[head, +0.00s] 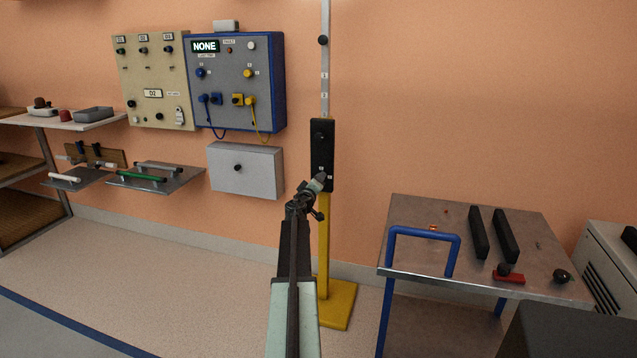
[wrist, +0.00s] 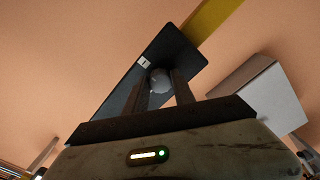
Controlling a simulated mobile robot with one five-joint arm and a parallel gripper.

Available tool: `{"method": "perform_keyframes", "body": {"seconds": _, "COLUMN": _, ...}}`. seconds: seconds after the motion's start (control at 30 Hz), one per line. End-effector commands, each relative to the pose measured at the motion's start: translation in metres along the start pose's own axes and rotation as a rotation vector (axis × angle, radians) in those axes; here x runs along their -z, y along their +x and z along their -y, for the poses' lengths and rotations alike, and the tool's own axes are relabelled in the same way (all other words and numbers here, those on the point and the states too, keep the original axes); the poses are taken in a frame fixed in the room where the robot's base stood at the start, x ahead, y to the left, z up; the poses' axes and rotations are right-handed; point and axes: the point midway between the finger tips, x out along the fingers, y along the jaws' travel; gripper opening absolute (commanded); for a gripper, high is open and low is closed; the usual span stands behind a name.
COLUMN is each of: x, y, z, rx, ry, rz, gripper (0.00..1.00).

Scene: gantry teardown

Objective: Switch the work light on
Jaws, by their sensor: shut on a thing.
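A black control box (head: 322,140) is fixed upright on a yellow post (head: 323,235). It carries a dark round knob near its top and small pale marks near its lower end. My gripper (head: 319,183) is at the lower end of this box. In the wrist view, my gripper (wrist: 161,90) has its two dark fingers on either side of a rounded grey knob (wrist: 159,77) and is shut on it. The knob stands out from the black box (wrist: 125,95), beside a small white label marked 1. My fingers hide part of the knob. I cannot tell which part is the work light.
A metal cart (head: 415,213) with a blue handle stands at right. The floor at left is clear.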

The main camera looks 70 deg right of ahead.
Motion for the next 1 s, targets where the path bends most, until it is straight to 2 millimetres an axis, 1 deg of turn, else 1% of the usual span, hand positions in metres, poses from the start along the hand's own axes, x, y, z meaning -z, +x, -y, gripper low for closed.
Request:
{"method": "perform_keyframes", "body": {"seconds": 0.23, "x": -0.0001, "y": 0.0013, "z": -0.0005, "rx": -0.001, "ry": 0.064, "rz": 0.000, "gripper": 0.00}}
{"method": "perform_keyframes", "body": {"seconds": 0.73, "x": -0.0003, "y": 0.0011, "z": -0.0005, "rx": -0.001, "ry": 0.079, "rz": 0.000, "gripper": 0.00}}
{"method": "perform_keyframes", "body": {"seconds": 0.77, "x": -0.0003, "y": 0.0011, "z": -0.0005, "rx": -0.001, "ry": 0.079, "rz": 0.000, "gripper": 0.39}}
{"method": "perform_keyframes", "body": {"seconds": 0.8, "x": -0.0003, "y": 0.0011, "z": -0.0005, "rx": -0.001, "ry": 0.079, "rz": 0.000, "gripper": 0.50}}
{"method": "perform_keyframes", "body": {"seconds": 0.83, "x": -0.0003, "y": 0.0010, "z": -0.0005, "rx": -0.001, "ry": 0.079, "rz": 0.000, "gripper": 0.52}}
{"method": "perform_keyframes", "body": {"seconds": 1.0, "x": -0.0003, "y": 0.0006, "z": -0.0003, "rx": 0.000, "ry": 0.078, "rz": 0.000, "gripper": 0.52}}
